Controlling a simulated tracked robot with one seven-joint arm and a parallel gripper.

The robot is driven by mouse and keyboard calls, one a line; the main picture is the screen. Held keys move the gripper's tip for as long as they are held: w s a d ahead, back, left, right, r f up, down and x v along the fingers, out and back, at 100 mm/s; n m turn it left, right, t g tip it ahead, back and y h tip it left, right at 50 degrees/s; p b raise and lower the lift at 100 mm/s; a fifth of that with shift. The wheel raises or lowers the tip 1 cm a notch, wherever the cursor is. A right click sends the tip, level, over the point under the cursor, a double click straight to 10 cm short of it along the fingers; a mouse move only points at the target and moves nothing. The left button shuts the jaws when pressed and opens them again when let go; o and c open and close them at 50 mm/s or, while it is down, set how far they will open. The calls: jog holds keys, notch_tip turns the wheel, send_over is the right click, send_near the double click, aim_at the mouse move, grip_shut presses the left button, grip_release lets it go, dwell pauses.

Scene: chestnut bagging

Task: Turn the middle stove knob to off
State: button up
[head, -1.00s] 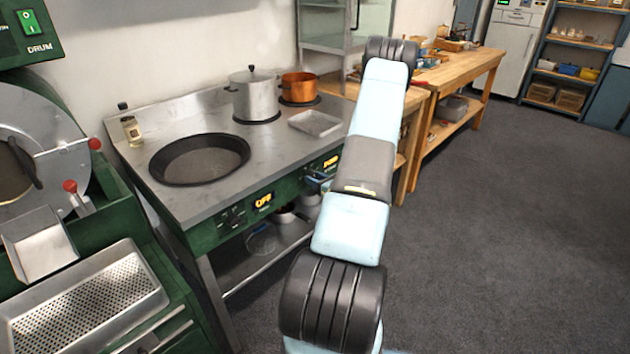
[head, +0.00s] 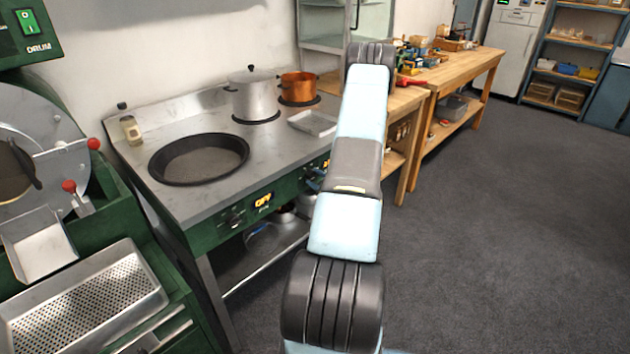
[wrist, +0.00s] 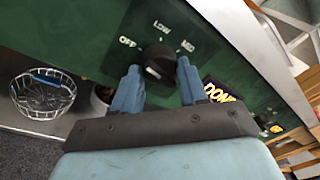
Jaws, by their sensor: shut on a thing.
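I cannot tell clearly which mark the knob points to. A lit display (wrist: 217,92) beside it seems to read DONE. In the head view my arm hides most of the gripper and the knob; a sliver of a yellow display (head: 326,163) shows there.
Another stove display (head: 263,201) reads OFF. A black pan (head: 199,159), a steel pot (head: 252,93), a copper pot (head: 298,87) and a metal tray (head: 313,123) stand on the stove top. A wire basket (wrist: 43,92) is below the panel. The floor at right is clear.

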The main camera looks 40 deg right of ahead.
jog(key=shift+a+f+n, duration=0.1)
jog(key=shift+a+n, duration=0.05)
jog(key=shift+n, duration=0.85)
jog(key=o, duration=0.7)
jog(key=shift+a, duration=0.1)
jog(key=o, duration=0.4)
jog(key=shift+c, duration=0.2)
jog(key=s, duration=1.3)
jog(key=shift+s+a, duration=0.2)
jog(key=shift+s, duration=0.15)
